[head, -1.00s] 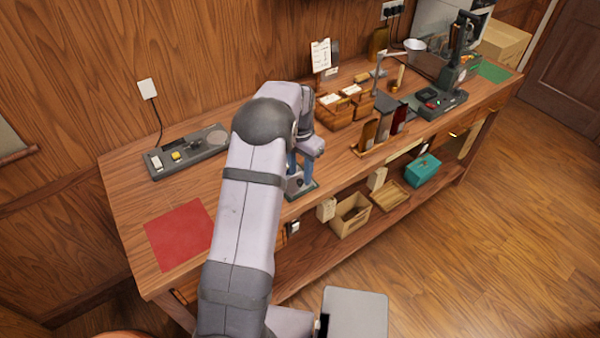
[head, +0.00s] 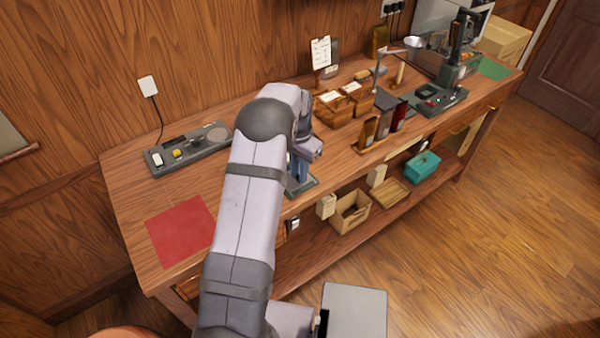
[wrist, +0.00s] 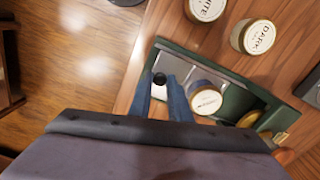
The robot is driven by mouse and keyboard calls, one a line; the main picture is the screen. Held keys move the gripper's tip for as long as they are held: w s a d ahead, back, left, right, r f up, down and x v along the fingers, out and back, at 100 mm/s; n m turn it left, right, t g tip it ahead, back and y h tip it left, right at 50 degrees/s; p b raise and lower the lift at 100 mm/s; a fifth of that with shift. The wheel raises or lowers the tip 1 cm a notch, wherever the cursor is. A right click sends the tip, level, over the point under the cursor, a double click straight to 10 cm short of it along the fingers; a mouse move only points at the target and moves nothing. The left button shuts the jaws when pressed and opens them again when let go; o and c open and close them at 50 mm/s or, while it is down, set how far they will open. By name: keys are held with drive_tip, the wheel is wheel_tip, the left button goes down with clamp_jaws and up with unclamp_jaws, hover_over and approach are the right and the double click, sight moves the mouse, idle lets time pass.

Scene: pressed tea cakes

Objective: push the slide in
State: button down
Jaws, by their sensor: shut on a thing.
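A round jar (wrist: 206,101) with a pale label stands in the fixture just right of my fingers. In the head view, my gripper (head: 299,170) points down at the green fixture (head: 303,188), and my arm hides most of it. How far in the slide sits cannot be told.
Labelled jars, one marked DARK (wrist: 257,37), stand on the bench beyond the fixture. A red mat (head: 181,231) lies left of my arm and a grey tray (head: 190,150) behind it. Wooden boxes (head: 334,109) stand behind to the right. The bench's front edge is close.

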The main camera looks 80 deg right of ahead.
drive_tip(key=w+d, duration=0.6)
drive_tip(key=shift+w+d, duration=0.2)
drive_tip(key=shift+d, duration=0.2)
drive_tip(key=shift+w+d+r, duration=0.1)
drive_tip(key=shift+w+d, duration=0.05)
drive_tip(key=shift+w, duration=0.05)
drive_tip(key=c, duration=1.6)
unclamp_jaws()
drive_tip(key=shift+d, duration=0.1)
drive_tip(key=shift+c, duration=0.2)
drive_tip(key=shift+w, duration=0.1)
drive_tip(key=shift+r+b, duration=0.5)
drive_tip(key=shift+r, duration=3.15)
